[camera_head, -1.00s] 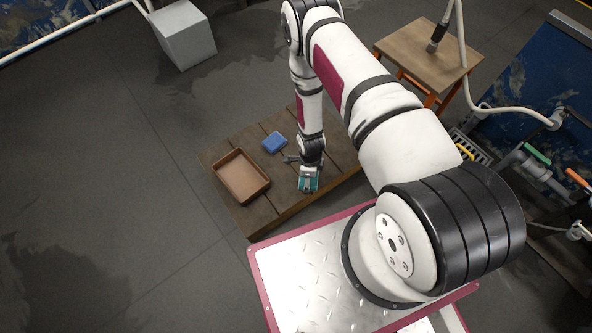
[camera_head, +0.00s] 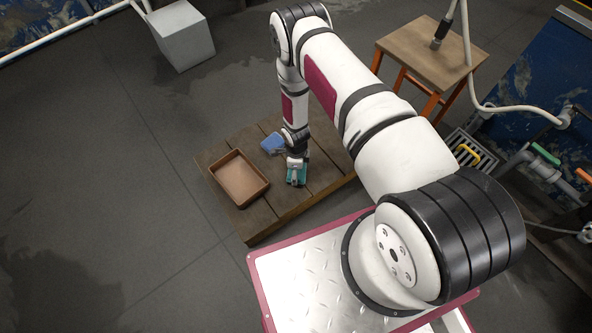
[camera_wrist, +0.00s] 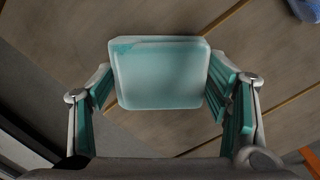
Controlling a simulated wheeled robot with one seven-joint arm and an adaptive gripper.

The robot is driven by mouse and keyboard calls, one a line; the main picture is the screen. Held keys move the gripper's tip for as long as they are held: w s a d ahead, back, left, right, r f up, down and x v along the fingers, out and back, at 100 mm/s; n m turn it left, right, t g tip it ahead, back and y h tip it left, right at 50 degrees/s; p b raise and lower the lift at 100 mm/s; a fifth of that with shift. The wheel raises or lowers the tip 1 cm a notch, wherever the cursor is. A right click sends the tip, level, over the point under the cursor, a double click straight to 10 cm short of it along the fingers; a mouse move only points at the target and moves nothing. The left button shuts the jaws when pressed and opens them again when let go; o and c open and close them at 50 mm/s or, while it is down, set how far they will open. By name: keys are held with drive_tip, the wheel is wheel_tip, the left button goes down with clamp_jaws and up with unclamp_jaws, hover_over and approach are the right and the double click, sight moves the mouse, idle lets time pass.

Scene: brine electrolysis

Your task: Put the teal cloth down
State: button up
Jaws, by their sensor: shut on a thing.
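The teal cloth (camera_head: 297,178) is a small folded pad over the front part of the low wooden platform (camera_head: 320,179). My gripper (camera_head: 297,168) points down and is shut on it. In the wrist view the cloth (camera_wrist: 158,78) sits between my two teal-lined fingers, its broad pale face towards the camera, with planks behind it. I cannot tell whether it touches the planks. A blue cloth (camera_head: 272,144) lies just behind and left of my gripper, apart from it; a corner of it shows at the wrist view's top right (camera_wrist: 306,9).
A brown open tray (camera_head: 240,180) stands left of my gripper on the platform and looks empty. Bare planks lie to the right. A wooden stool (camera_head: 432,52) stands at the upper right, near a floor grate (camera_head: 470,150). A grey box (camera_head: 183,38) stands at the upper left.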

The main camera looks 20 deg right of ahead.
drive_tip(key=shift+f, duration=0.15)
drive_tip(key=o, duration=1.3)
wheel_tip(320, 180, up, 12)
drive_tip(key=p, duration=0.4)
drive_tip(key=shift+r, duration=0.25)
